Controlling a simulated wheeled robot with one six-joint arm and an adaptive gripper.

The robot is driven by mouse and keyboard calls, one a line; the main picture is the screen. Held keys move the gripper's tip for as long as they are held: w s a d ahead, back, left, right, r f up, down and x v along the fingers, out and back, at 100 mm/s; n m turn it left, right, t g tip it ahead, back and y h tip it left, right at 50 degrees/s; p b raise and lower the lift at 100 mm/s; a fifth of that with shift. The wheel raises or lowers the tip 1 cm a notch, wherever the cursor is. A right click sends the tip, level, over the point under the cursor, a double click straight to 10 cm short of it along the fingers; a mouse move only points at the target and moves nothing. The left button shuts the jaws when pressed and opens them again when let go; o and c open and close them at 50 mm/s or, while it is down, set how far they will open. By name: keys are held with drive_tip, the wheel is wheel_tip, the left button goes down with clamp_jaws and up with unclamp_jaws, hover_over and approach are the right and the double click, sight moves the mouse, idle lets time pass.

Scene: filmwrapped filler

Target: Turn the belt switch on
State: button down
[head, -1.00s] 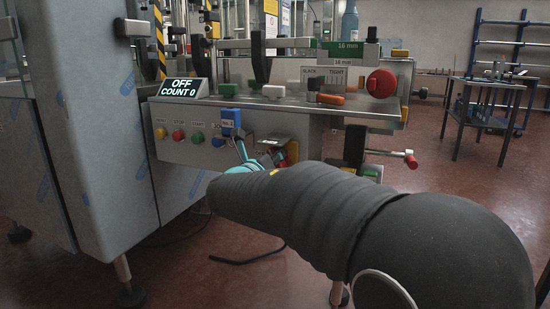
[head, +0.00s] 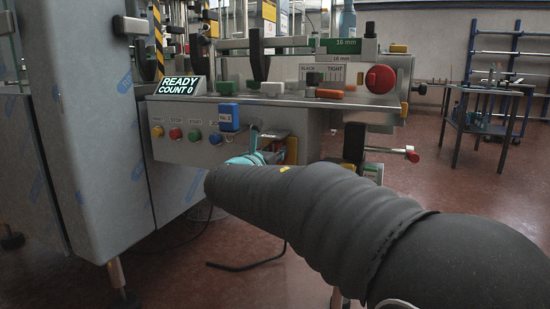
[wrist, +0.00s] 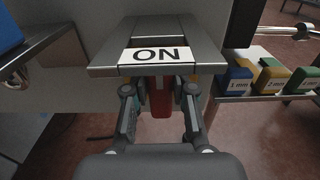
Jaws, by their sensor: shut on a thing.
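The belt switch's ON label plate (wrist: 156,55) fills the upper middle of the wrist view, on a grey metal cover. A red part (wrist: 160,103), seemingly the switch handle, hangs below it. My gripper (wrist: 160,92) is shut on this red part, one finger on each side. The fingertips are partly hidden under the plate. In the head view my teal gripper (head: 250,158) is at the switch on the machine's front panel, mostly hidden behind my arm. The display (head: 178,87) reads READY, COUNT 0.
Yellow, red, green and blue buttons (head: 214,140) line the panel left of the switch. Labelled coloured blocks (wrist: 268,78) sit right of the switch. A large red knob (head: 380,79) is above.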

idle(0.4)
drive_tip(key=c, duration=1)
unclamp_jaws()
drive_tip(key=shift+o, duration=0.2)
drive_tip(key=v, duration=1.2)
